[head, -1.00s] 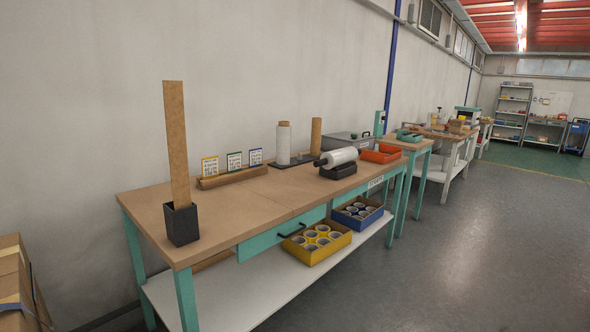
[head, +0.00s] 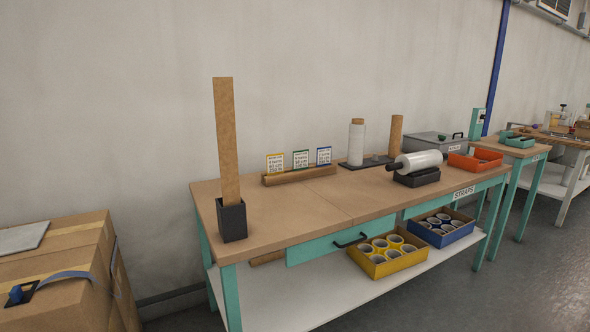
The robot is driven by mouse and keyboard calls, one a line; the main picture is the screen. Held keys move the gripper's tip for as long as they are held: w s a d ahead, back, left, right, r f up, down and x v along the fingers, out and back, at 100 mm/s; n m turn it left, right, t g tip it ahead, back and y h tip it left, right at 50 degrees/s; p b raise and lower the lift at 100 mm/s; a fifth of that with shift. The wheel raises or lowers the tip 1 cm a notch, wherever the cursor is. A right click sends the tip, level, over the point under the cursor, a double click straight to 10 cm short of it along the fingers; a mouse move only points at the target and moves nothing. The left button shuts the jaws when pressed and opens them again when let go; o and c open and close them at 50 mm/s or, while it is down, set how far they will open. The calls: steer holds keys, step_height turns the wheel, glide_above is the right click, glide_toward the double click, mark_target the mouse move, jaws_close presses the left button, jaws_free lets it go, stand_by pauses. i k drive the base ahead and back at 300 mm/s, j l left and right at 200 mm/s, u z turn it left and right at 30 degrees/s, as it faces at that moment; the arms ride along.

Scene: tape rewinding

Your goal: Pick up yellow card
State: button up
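The yellow card (head: 275,164) stands upright in a wooden holder (head: 300,176) at the back of the workbench. It is the leftmost of three cards, with a green-edged card (head: 300,159) and a blue-edged card (head: 323,156) to its right. It has a yellow border and dark print on white, too small to read. My gripper does not show in the head view.
A film roll (head: 420,163) and a red tray (head: 475,160) are at the right. Strapped boxes (head: 60,270) stand left of the bench. Grey floor is open at the right.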

mark_target(275, 161)
steer(key=i+l+u, duration=0.2)
steer(key=i+l, duration=0.75)
steer(key=i, duration=0.3)
steer(key=i+l+u, duration=0.2)
steer(key=i+l, duration=0.9)
steer(key=i, duration=0.1)
